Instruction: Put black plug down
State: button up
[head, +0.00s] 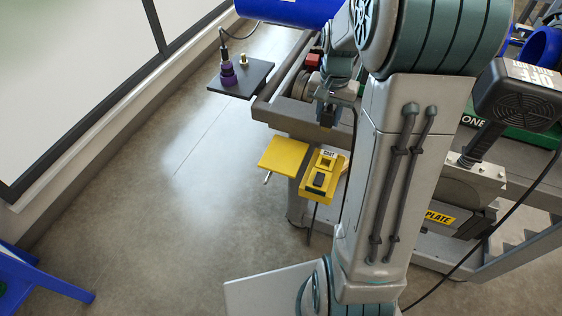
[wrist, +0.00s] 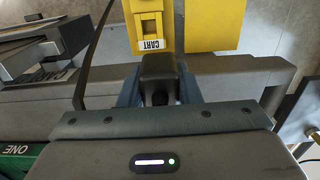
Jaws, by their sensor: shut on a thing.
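My gripper (head: 327,110) is over the near edge of the cart, pointing down. It is shut on the black plug, which shows as a dark grey block (wrist: 160,66) between the two fingers in the wrist view. In the head view the plug is small and mostly hidden by the gripper. A yellow box marked CART (head: 329,165) is below the gripper on the cart's side, with a dark part on its front. Its label also shows in the wrist view (wrist: 151,44), just beyond the plug. I see a gap between plug and box in the head view.
A flat yellow shelf (head: 281,155) juts out left of the CART box and looks bare. A black shelf (head: 240,90) further back holds a purple plug (head: 227,73) and a brass fitting. A heater tool (head: 520,95) stands on the right. A cable hangs near the gripper.

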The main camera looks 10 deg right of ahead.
notch_tip(320, 180, down, 2)
jog(key=shift+f+b, duration=0.15)
jog(key=shift+b, duration=0.45)
jog(key=shift+w+a+f, duration=0.1)
jog(key=shift+f, duration=0.05)
send_over(282, 159)
notch_tip(282, 159, down, 7)
jog(key=shift+w+r, duration=0.1)
jog(key=shift+r, duration=0.05)
jog(key=shift+f, duration=2)
jog(key=shift+f, duration=0.1)
jog(key=shift+f, duration=0.15)
jog(key=o, duration=1)
jog(key=shift+r, duration=0.2)
